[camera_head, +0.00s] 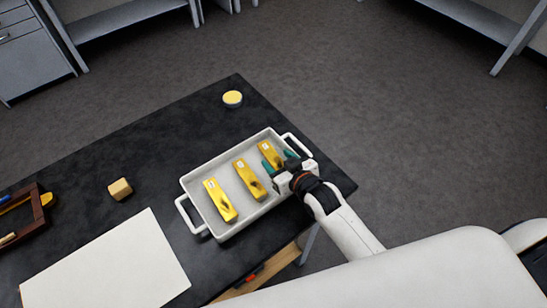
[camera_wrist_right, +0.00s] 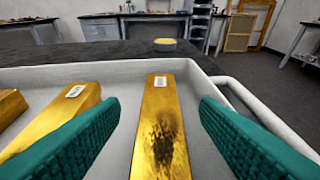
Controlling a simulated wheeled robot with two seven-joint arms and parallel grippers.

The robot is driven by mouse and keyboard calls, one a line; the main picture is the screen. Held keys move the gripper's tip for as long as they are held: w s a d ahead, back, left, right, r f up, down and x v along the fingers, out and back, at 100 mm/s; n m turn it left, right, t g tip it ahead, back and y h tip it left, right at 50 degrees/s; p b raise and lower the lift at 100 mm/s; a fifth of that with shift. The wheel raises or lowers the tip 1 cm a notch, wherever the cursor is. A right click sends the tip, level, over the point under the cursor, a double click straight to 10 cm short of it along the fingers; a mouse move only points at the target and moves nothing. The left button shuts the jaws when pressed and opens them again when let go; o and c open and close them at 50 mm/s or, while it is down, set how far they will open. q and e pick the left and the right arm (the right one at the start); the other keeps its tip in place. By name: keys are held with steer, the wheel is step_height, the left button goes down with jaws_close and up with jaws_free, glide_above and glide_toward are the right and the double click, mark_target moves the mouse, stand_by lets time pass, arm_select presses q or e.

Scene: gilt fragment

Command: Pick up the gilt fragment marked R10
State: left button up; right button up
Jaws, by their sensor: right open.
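Three gilt fragments lie side by side in a white tray (camera_head: 215,170): a left one (camera_head: 219,200), a middle one (camera_head: 249,180) and a right one (camera_head: 267,150). Each bears a small white label, too small to read, so I cannot tell which is R10. My right gripper (camera_head: 275,158) is open at the right fragment. In the right wrist view its teal fingers stand apart on either side of that fragment (camera_wrist_right: 160,125), which has a dark patch. The middle fragment (camera_wrist_right: 68,112) shows left of the left finger. My left gripper is out of view.
The tray's rim and handle (camera_wrist_right: 240,95) are close to the right finger.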

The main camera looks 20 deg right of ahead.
mark_target(272, 155)
steer(key=x, duration=0.3)
steer(key=shift+w+f, duration=0.1)
steer(key=shift+w, duration=0.1)
steer(key=shift+c, duration=0.2)
steer(key=shift+s, duration=0.1)
steer(key=c, duration=1)
